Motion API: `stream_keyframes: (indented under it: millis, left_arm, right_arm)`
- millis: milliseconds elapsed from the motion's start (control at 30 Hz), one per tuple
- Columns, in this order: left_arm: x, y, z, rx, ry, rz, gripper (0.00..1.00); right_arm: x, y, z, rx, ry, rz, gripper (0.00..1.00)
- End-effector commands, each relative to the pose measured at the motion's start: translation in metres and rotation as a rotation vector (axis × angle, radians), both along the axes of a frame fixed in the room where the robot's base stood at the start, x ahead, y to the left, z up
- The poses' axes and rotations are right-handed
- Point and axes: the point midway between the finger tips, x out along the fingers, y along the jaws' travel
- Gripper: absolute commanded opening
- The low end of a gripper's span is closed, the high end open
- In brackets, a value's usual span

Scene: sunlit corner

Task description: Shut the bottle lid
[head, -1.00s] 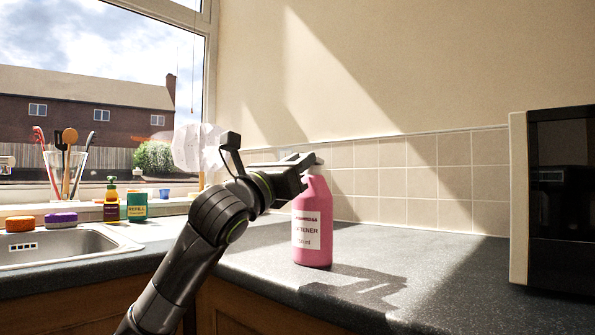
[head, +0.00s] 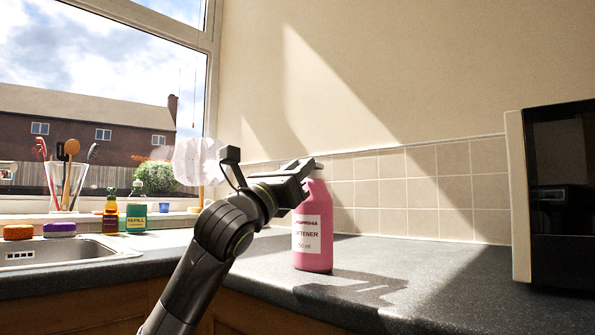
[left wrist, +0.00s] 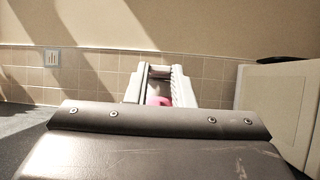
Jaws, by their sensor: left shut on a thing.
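A pink softener bottle (head: 312,240) with a white label stands upright on the dark worktop. My left gripper (head: 309,168) is at its top, with the fingers closed around the lid. The fingers and gripper body hide the lid in the head view, so I cannot tell how it sits on the neck. In the left wrist view, my left gripper (left wrist: 160,82) has its two fingers close together, with a little of the pink bottle (left wrist: 158,101) showing between them. My right gripper is not in view.
A dark-fronted microwave (head: 560,200) stands at the right. A sink (head: 70,250), sponges (head: 59,229) and a utensil jar (head: 68,187) are at the left by the window. The tiled wall (head: 430,190) is behind the bottle. The worktop right of the bottle is clear.

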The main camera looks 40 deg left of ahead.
Motion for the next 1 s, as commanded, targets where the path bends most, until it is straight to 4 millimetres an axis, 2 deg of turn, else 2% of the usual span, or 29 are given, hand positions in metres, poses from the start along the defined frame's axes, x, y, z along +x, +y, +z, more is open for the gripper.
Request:
stream_keyframes:
  millis: [67, 100, 233, 633, 1000]
  left_arm:
    - [0.000, 0.000, 0.000, 0.000, -0.001, 0.000, 0.00]
    - [0.000, 0.000, 0.000, 0.000, -0.001, 0.000, 0.27]
    - [0.000, 0.000, 0.000, 0.000, -0.001, 0.000, 0.44]
    - [-0.005, 0.001, -0.004, 0.000, 0.000, 0.001, 0.44]
    - [-0.046, 0.002, -0.031, 0.005, 0.000, 0.005, 0.44]
  right_arm:
    - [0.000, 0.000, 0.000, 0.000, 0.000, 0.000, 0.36]
    - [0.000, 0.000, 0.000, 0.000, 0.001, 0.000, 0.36]
    - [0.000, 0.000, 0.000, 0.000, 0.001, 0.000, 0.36]
    - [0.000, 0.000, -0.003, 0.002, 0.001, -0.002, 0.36]
    - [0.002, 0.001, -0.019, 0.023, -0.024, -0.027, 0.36]
